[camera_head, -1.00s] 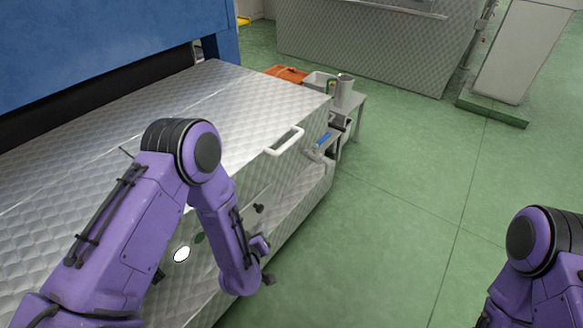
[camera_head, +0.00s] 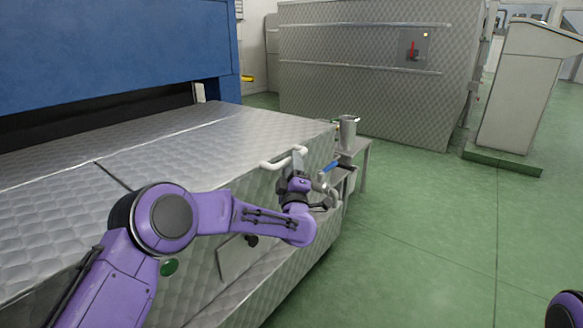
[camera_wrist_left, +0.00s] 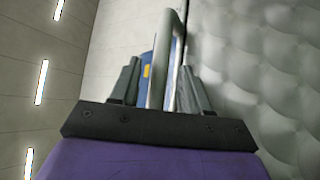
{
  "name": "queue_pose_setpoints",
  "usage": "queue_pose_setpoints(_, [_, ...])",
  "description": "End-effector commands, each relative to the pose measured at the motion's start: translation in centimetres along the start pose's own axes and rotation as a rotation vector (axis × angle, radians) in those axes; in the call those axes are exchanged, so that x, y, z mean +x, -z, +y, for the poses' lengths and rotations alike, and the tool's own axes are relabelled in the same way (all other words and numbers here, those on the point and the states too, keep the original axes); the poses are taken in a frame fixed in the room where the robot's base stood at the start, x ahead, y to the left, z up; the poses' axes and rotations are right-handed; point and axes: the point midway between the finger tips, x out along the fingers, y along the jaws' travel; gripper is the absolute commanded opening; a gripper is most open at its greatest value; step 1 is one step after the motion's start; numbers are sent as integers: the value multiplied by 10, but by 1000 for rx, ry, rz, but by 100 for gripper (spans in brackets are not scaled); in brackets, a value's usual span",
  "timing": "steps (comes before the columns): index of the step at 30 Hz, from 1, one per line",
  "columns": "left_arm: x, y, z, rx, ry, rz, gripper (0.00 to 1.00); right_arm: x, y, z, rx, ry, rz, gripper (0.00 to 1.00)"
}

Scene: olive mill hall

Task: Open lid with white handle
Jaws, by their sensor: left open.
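The white handle (camera_head: 268,165) is a bar on the front edge of the quilted metal lid (camera_head: 220,140), which lies shut on the machine. My left gripper (camera_head: 297,160) is open at the right end of the handle, its fingers pointing up. In the left wrist view, the pale handle bar (camera_wrist_left: 163,70) stands between the two dark fingers of my open left gripper (camera_wrist_left: 160,85), with a gap on each side visible. The gripper partly hides the handle's right end. My right gripper is out of view.
A small side table (camera_head: 357,160) with a metal container (camera_head: 347,130) stands beyond the lid's right end. A blue machine housing (camera_head: 120,50) rises behind the lid. A grey cabinet (camera_head: 350,80) stands at the back. The green floor (camera_head: 430,220) at right is clear.

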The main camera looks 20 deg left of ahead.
Motion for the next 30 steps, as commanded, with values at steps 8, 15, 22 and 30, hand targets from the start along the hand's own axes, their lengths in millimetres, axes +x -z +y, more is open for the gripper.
queue_pose_setpoints(8, [25, 0, -1, 0, 1, -1, 46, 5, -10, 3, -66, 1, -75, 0])
queue_pose_setpoints(15, [25, 0, 0, 1, 2, -2, 30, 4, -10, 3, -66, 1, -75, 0])
queue_pose_setpoints(22, [25, -1, 0, 1, 2, -2, 0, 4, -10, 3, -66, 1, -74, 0])
queue_pose_setpoints(30, [31, 6, 13, -15, 17, -2, 0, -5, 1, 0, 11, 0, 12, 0])
